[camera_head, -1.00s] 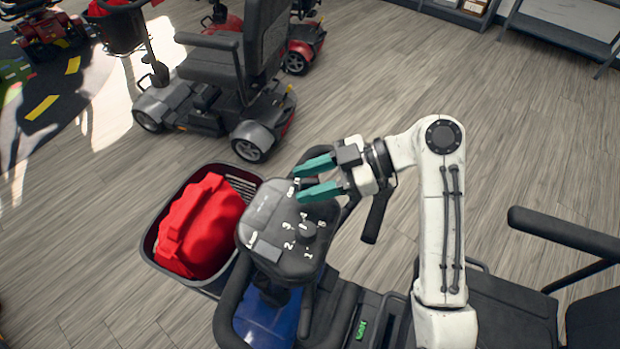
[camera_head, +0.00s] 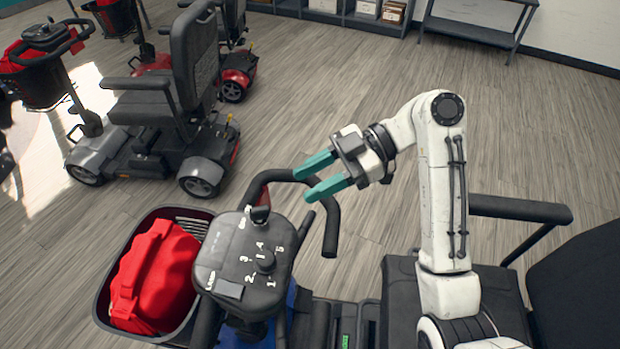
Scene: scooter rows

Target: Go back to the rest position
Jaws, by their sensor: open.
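My gripper (camera_head: 318,178) has two teal fingers, spread apart with nothing between them. It is held in the air to the upper right of the scooter's control panel (camera_head: 247,257), apart from it. The fingers point left, and the arm is bent at the elbow. The dark panel carries a round dial with numbers around it and a small lever at its top. A black handlebar (camera_head: 331,222) curves below and beside the gripper.
A black basket (camera_head: 104,300) with a red bag (camera_head: 157,279) is left of the panel. A grey scooter (camera_head: 150,125) stands at the upper left. Shelves (camera_head: 345,14) and a dark bench (camera_head: 470,32) line the back. An armrest (camera_head: 520,208) is at right. The middle floor is clear.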

